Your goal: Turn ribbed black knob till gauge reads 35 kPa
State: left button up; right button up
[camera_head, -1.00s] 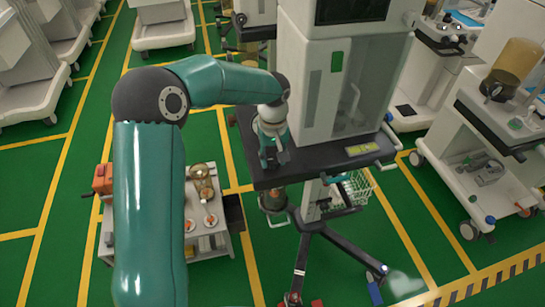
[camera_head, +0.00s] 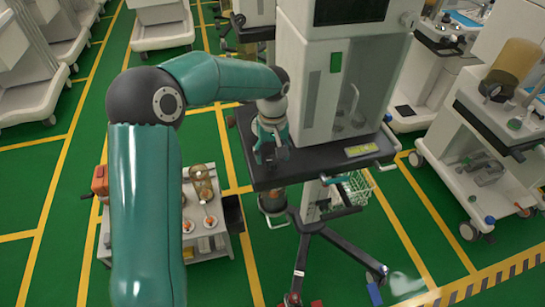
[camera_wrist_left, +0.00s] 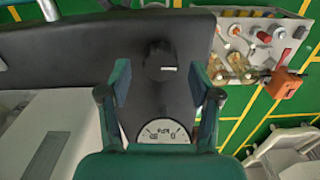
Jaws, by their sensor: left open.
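The black knob (camera_wrist_left: 160,62) shows in the left wrist view on the dark top of a cart, with a short white mark on it. The gauge (camera_wrist_left: 162,131) is a white dial marked kPa, nearer the gripper's body, which hides part of it; I cannot read its needle. My left gripper (camera_wrist_left: 160,84) is open, its teal fingers apart on either side of the space in front of the knob, not closed on it. In the head view my left gripper (camera_head: 271,155) is over the left end of the cart's dark shelf (camera_head: 310,166); knob and gauge are hidden there.
A tall white cabinet (camera_head: 312,85) rises behind the shelf. A yellow-green label (camera_head: 361,150) lies at its right. A low side trolley (camera_head: 208,243) with gauges and an orange box (camera_head: 100,180) stands to the left, below the shelf.

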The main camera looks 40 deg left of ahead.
aim_at(273, 159)
pick_arm(q)
notch_tip(273, 159, up, 10)
jog(key=shift+r, duration=0.15)
dwell(0.6)
